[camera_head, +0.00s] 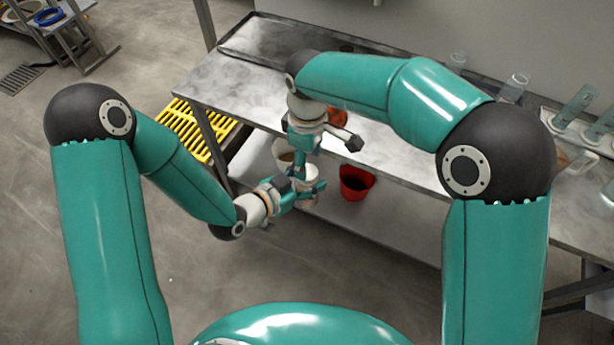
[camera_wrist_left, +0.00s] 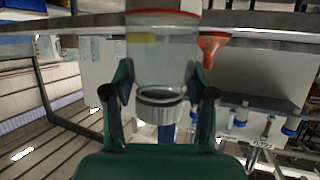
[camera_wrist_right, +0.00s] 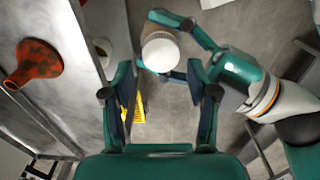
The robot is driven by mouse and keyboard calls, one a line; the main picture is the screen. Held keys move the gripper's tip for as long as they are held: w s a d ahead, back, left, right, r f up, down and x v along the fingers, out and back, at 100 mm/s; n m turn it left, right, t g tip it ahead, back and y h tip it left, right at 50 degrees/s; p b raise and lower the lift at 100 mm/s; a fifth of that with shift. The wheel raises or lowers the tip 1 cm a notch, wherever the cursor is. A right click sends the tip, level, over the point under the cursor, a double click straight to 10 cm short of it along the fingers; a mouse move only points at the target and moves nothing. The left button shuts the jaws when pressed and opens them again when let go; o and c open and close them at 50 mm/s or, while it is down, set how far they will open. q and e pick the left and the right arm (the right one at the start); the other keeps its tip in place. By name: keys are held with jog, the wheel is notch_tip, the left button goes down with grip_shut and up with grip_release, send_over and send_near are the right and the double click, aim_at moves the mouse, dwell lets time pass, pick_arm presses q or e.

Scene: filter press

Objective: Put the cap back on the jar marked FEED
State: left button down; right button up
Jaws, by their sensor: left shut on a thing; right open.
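My left gripper (camera_head: 308,192) is shut on a pale round jar (camera_wrist_left: 160,98). In the left wrist view its ridged grey ring sits between the fingers. In the right wrist view the jar shows a pale round face (camera_wrist_right: 160,54); I cannot tell whether that is a cap or the jar itself. No FEED mark is readable and I cannot single out a loose cap. My right gripper (camera_head: 299,170) points down close above the left one. In the right wrist view its fingers (camera_wrist_right: 160,95) are open and empty, with the jar beyond them.
The metal bench (camera_head: 235,88) lies beyond the arms. An orange funnel (camera_wrist_right: 38,62) is at its edge. A red bucket (camera_head: 356,180) and a white bucket (camera_head: 283,147) are below. Clear vessels (camera_head: 514,87) stand on the right. A yellow grating (camera_head: 190,128) is at left.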

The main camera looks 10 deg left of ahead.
aim_at(308, 170)
jog(key=shift+f, duration=1.95)
jog(key=shift+c, duration=0.2)
jog(key=c, duration=1)
jog(key=shift+o, duration=0.2)
jog(key=m, duration=0.9)
jog(key=shift+m, duration=0.4)
jog(key=shift+w, duration=0.1)
jog(key=o, duration=1.3)
jog(key=shift+c, duration=0.2)
